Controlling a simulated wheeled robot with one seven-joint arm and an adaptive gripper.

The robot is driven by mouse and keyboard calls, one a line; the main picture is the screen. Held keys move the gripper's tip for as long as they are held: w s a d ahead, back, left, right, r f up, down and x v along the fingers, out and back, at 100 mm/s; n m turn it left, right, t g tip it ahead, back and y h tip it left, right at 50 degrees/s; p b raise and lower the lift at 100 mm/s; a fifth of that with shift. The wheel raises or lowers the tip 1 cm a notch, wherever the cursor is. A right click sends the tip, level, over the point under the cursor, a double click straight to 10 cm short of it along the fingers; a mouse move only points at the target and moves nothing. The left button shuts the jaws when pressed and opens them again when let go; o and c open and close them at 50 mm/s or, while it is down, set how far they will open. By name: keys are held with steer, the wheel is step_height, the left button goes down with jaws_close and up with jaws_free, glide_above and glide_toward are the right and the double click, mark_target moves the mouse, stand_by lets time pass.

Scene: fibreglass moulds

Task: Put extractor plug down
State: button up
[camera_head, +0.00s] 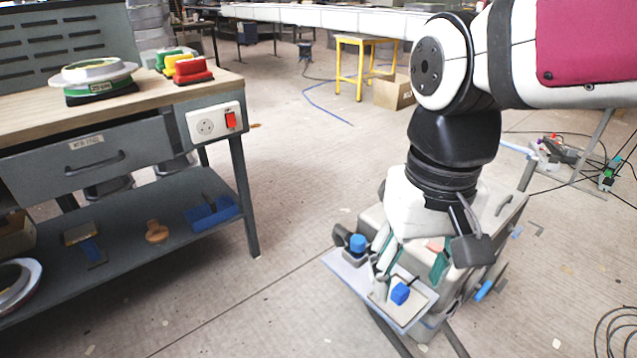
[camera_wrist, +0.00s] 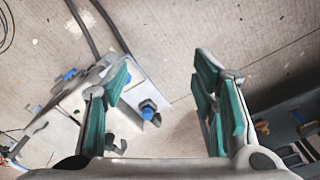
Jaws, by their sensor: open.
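My gripper (camera_head: 410,258) hangs pointing down over the light tray end (camera_head: 347,272) of a grey wheeled machine. Its teal fingers are spread wide apart, and in the wrist view the gap (camera_wrist: 163,85) between the fingertips holds nothing. A blue-topped plug-like part (camera_head: 357,243) stands at the tray's left corner. In the wrist view it (camera_wrist: 148,108) shows near the left finger, apart from it as far as I can see. A second blue part (camera_head: 400,293) sits at the tray's front. I cannot tell which blue part is the extractor plug.
A workbench (camera_head: 210,85) with a socket box (camera_head: 216,122) stands at the left. Its lower shelf holds a blue tray (camera_head: 212,212) and small tools. A yellow stool (camera_head: 362,62) and cardboard box (camera_head: 392,93) are behind. Open floor lies between bench and machine; cables lie at right.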

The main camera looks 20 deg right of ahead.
steer(key=s+a+n, duration=0.2)
steer(key=s, duration=0.6)
steer(key=shift+r+n, duration=0.3)
steer(key=shift+n, duration=0.1)
step_height(320, 180, up, 29)
steer(key=t+p, duration=0.4)
steer(key=p, duration=2.3)
steer(key=shift+d, duration=0.3)
steer(key=shift+r, duration=0.1)
